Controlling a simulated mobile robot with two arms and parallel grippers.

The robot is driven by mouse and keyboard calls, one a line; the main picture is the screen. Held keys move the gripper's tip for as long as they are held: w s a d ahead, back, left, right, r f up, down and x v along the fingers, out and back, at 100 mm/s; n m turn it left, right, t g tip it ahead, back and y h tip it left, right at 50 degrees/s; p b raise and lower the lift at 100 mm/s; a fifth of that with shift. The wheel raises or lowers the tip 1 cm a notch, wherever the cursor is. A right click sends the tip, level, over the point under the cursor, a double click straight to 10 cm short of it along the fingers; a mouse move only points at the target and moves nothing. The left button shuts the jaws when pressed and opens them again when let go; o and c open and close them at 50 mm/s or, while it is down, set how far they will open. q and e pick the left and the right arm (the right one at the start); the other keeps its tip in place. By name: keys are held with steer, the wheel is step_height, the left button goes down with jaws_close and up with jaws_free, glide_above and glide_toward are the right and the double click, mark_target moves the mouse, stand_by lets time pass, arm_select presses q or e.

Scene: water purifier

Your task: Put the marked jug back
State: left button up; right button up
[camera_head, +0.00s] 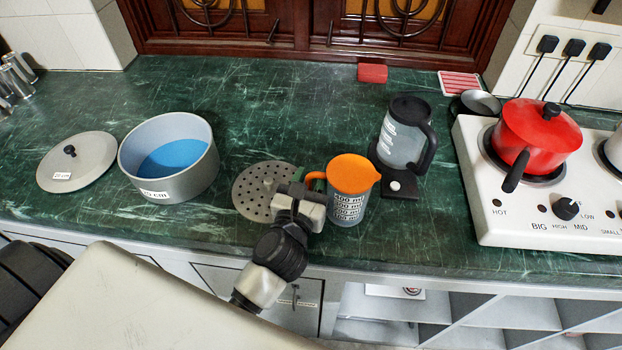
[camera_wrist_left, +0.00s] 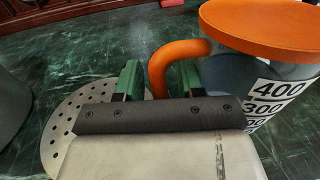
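The marked jug (camera_head: 347,208) is a clear measuring jug with an orange lid and handle and printed ml marks. It stands upright at the counter's front, right of centre. In the left wrist view the jug (camera_wrist_left: 262,75) fills the right side. My left gripper (camera_head: 300,197) is at the jug's left, by its handle. In the left wrist view its two green fingers (camera_wrist_left: 160,82) are apart, with the orange handle (camera_wrist_left: 157,75) between them and a small gap visible. Whether a finger touches the handle is hard to tell. My right gripper is not in view.
A perforated metal disc (camera_head: 250,190) lies left of the jug. A pot with blue inside (camera_head: 200,180) and a lid (camera_head: 85,165) are farther left. A kettle (camera_head: 401,140) on a black base stands close behind right. A red pot (camera_head: 537,135) sits on the white stove (camera_head: 480,220).

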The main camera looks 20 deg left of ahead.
arm_select(q)
steer(key=shift+s+r, duration=0.1)
steer(key=shift+r, duration=0.05)
steer(key=s+b, duration=0.1)
steer(key=s, duration=0.2)
steer(key=s+b, duration=0.1)
steer(key=s, duration=0.3)
steer(key=s+d+b, duration=0.1)
steer(key=s, duration=0.2)
steer(key=shift+s+f, duration=0.15)
steer(key=shift+f, duration=0.05)
steer(key=shift+s+r, duration=0.1)
steer(key=shift+s, duration=0.55)
steer(key=shift+s+r, duration=0.1)
